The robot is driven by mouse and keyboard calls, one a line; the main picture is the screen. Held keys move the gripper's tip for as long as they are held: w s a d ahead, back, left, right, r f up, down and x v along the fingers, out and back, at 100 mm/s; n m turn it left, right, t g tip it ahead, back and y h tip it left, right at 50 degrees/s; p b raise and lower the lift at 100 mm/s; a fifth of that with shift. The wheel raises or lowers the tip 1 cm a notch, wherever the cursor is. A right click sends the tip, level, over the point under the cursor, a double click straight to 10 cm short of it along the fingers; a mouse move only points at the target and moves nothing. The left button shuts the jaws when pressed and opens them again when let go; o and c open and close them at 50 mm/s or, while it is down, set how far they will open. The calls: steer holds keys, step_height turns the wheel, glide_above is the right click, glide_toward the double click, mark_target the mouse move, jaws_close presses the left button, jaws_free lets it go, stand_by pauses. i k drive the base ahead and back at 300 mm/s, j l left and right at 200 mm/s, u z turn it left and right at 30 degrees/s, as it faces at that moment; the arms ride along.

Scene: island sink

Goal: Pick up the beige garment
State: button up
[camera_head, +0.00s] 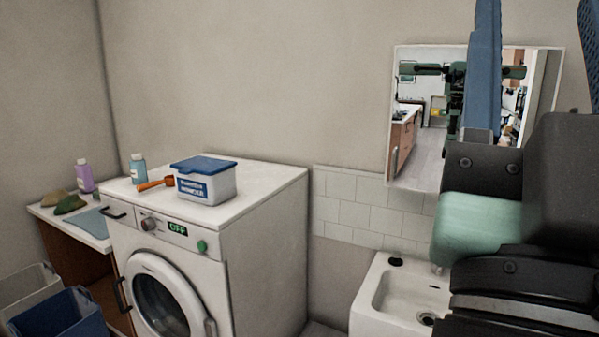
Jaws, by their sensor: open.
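The beige garment (54,197) is a small crumpled cloth at the far left, on the white top of a low cabinet. It lies behind a dark green garment (69,204), which appears to cover part of it. A flat blue-grey cloth (89,223) lies in front of them. My gripper (538,45) is at the upper right, close to the camera, with two blue fingers apart and pointing up. Their tips are cut off by the frame. It is far from the beige garment, and I see nothing between the fingers.
A washing machine (270,190) stands between the cabinet and the sink (392,318). On it are a detergent tub (207,187), an orange scoop (154,184) and a teal bottle (138,169). A purple bottle (84,177) stands behind the garments. Bins (62,318) stand at lower left.

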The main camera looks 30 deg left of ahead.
mark_target(51, 198)
steer(key=i+j+u, duration=0.25)
steer(key=j, duration=0.15)
steer(key=j+u, duration=0.2)
steer(key=j, duration=0.25)
steer(key=i+j+u, duration=0.25)
steer(key=j+u, duration=0.15)
steer(key=i+j+u, duration=0.3)
steer(key=u, duration=0.15)
steer(key=i+j+u, duration=0.2)
steer(key=i+u, duration=0.2)
steer(key=i+j+u, duration=0.1)
steer(key=i+u, duration=0.45)
steer(key=i, duration=1.5)
steer(key=i+z, duration=0.1)
steer(key=i, duration=0.35)
steer(key=i+j+z, duration=0.15)
steer(key=i, duration=0.3)
steer(key=i+j+z, duration=0.1)
steer(key=i, duration=0.35)
